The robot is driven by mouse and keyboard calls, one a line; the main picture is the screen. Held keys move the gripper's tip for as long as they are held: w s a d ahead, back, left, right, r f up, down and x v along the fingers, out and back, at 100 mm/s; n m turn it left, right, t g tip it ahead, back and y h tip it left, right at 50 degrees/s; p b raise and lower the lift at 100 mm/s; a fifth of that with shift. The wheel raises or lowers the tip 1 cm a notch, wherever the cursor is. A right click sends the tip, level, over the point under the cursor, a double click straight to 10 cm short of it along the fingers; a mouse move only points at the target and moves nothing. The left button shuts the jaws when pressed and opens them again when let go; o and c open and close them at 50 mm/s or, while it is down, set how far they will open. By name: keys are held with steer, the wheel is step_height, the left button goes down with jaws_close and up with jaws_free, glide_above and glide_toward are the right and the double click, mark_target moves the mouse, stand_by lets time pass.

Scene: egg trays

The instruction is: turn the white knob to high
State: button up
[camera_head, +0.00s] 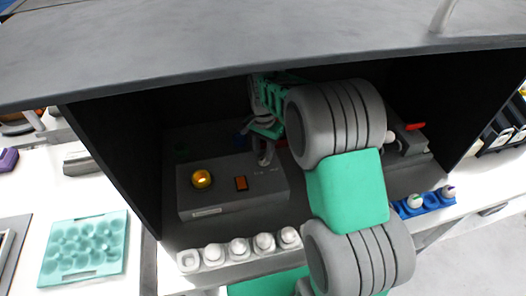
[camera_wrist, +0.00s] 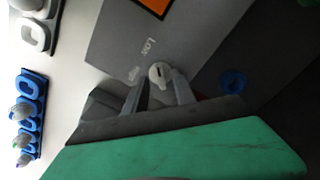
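The white knob (camera_wrist: 159,74) is round and sits on the face of a grey control box, beside the printed words Low and, less clearly, High. It has a dark slot mark on it; I cannot tell exactly which word it points to. My gripper (camera_wrist: 160,84) is in the wrist view with one finger on either side of the knob, tips close to it, with a narrow gap seeming to remain. In the head view my gripper (camera_head: 265,156) reaches down at the right end of the grey box (camera_head: 232,200). The knob is hard to make out there.
The box also carries a yellow button (camera_head: 201,178) and an orange switch (camera_head: 241,183). White holders with pale eggs line the cabinet's front edge. A blue holder (camera_head: 431,201) stands at right. A dark shelf top (camera_head: 230,45) overhangs my arm. A teal egg tray (camera_head: 84,248) lies at left.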

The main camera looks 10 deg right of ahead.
steer(key=shift+f, duration=1)
jaws_close()
